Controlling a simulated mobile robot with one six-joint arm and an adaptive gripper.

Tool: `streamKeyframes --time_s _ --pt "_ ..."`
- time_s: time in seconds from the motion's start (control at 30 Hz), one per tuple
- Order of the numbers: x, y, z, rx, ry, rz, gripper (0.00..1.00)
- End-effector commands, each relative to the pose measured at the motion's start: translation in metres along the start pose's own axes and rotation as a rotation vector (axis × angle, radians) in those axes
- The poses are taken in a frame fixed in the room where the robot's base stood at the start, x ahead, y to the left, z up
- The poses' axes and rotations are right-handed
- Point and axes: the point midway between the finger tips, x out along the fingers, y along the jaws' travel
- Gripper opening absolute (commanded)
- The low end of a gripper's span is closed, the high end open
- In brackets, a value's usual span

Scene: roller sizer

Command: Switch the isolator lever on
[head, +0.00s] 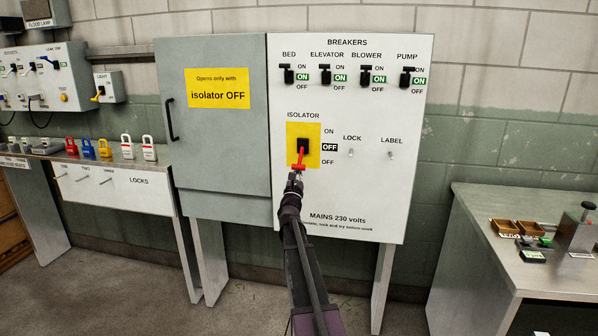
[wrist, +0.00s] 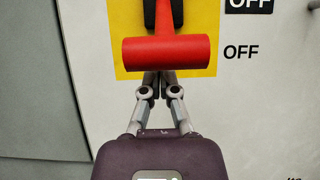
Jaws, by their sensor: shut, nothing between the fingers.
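The isolator lever is red with a crossbar handle (head: 299,166) and hangs down from a black pivot (head: 303,146) on a yellow plate (head: 316,132). It points toward the OFF label, and the indicator window (head: 329,147) beside it reads OFF. In the wrist view the red crossbar (wrist: 165,53) lies across the top middle. My gripper (head: 296,178) is shut and empty just below the crossbar. In the wrist view its finger linkages (wrist: 158,85) run up to the crossbar's lower edge, and the crossbar hides the fingertips. I cannot tell whether they touch it.
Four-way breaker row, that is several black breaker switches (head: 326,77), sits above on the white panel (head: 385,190). Small LOCK (head: 351,153) and LABEL (head: 390,155) pegs stick out at right. A closed grey door (head: 220,145) is at left. A bench (head: 490,215) stands at right.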

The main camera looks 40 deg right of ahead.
Motion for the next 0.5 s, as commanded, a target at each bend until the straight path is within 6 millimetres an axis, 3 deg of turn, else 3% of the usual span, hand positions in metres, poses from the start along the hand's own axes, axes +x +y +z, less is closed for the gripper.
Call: streamKeyframes --time_s 0.13,0.5 --pt "-0.0076 -0.0004 0.0101 0.0 0.0 0.0 0.0" --pt "-0.01 0.0003 0.0121 0.001 0.0 0.0 0.0"
